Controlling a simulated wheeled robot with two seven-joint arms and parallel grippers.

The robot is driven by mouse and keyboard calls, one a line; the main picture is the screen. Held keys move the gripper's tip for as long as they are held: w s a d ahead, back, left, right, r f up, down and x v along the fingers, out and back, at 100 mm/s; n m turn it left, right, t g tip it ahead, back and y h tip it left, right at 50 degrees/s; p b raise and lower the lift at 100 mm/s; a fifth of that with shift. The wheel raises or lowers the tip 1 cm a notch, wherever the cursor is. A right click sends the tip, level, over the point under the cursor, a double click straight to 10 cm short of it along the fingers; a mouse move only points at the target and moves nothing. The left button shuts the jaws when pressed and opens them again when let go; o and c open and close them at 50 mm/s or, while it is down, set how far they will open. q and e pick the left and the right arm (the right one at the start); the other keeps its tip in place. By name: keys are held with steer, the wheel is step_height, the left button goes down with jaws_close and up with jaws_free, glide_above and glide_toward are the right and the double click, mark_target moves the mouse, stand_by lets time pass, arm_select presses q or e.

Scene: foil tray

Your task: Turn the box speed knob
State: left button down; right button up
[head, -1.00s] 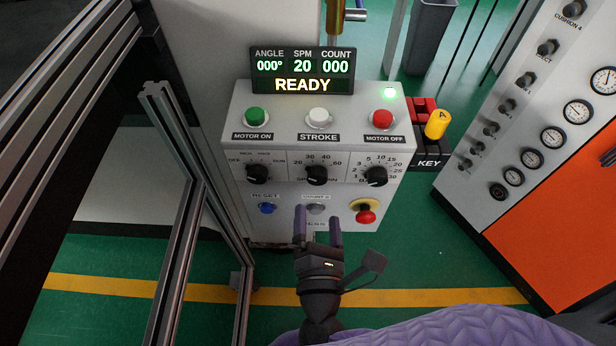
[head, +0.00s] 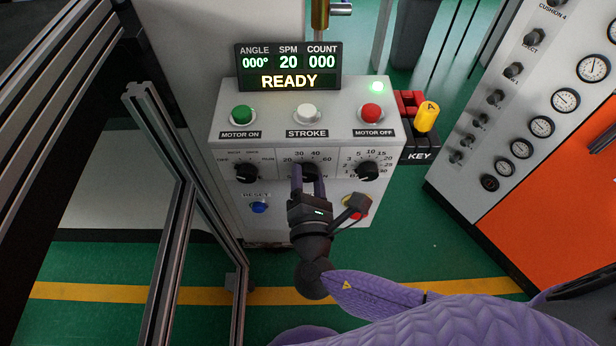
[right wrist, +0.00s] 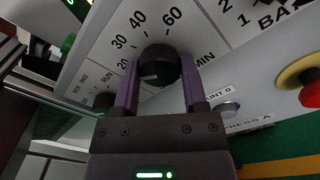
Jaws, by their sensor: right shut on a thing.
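The control box (head: 222,120) shows in the head view with three knobs in a row. The black middle speed knob (head: 308,172), with a scale of 20 to 60 around it, is partly hidden by my right gripper (head: 308,182). In the right wrist view the speed knob (right wrist: 158,64) sits between the two purple fingers of my right gripper (right wrist: 158,92), which are shut on its sides. Its light pointer mark faces the lower left, near the 20. The display (head: 288,68) reads SPM 20 and READY. My left gripper is not in view.
The left knob (head: 246,173) and right knob (head: 367,171) flank the speed knob closely. Green, white and red buttons are above. A blue reset button (head: 259,207) and a red emergency button (head: 358,209) are below. A metal frame (head: 180,220) stands at the left.

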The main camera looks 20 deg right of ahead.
jaws_close()
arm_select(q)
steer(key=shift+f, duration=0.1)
